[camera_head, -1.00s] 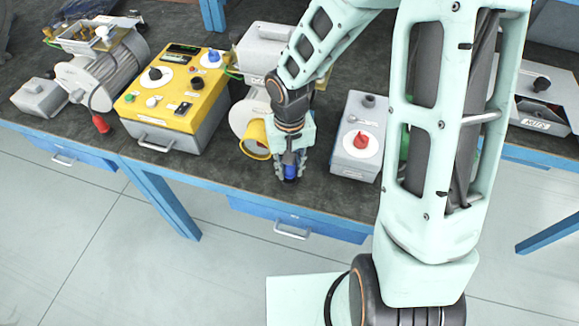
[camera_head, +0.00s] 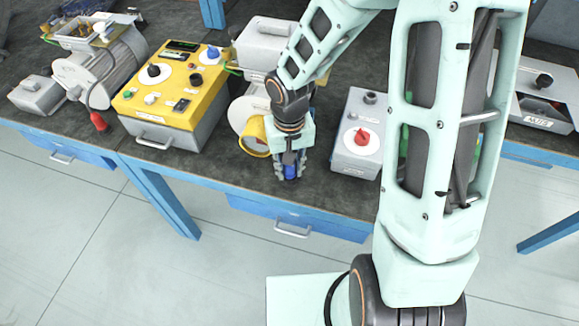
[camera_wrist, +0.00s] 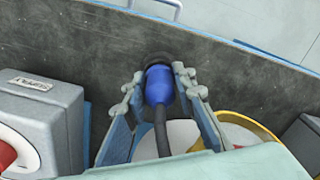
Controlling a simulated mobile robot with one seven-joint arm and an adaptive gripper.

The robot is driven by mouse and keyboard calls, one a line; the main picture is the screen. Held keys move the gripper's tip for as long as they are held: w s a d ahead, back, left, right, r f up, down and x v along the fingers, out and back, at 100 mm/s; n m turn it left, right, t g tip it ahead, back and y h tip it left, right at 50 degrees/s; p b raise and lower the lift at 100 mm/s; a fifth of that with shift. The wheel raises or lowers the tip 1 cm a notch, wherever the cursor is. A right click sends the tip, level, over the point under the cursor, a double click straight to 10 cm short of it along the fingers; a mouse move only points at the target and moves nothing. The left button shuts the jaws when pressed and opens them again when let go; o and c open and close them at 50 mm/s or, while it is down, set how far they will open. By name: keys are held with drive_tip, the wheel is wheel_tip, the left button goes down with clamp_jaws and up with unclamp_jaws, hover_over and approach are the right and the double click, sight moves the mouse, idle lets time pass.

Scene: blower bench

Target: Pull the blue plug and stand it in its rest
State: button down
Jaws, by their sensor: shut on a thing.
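The blue plug (camera_wrist: 158,86) is between the two fingers of my gripper (camera_wrist: 159,80) in the wrist view. My gripper is shut on it. A black round collar (camera_wrist: 157,59) shows at the plug's far end, over the dark bench top; I cannot tell whether it is part of the plug or a rest. A dark cable (camera_wrist: 161,132) runs from the plug back toward my wrist. In the head view my gripper (camera_head: 290,173) points down near the bench's front edge, with a little blue showing between its fingers. The plug's lower end is mostly hidden there.
A yellow funnel-like ring (camera_head: 254,137) and a blower stand close left of my gripper. A grey supply box (camera_head: 354,160) with a red knob stands to the right. A yellow control box (camera_head: 180,105) is further left. The bench top in front is bare.

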drive_tip(key=shift+f, duration=0.1)
drive_tip(key=c, duration=1.5)
unclamp_jaws()
wheel_tip(320, 180, up, 12)
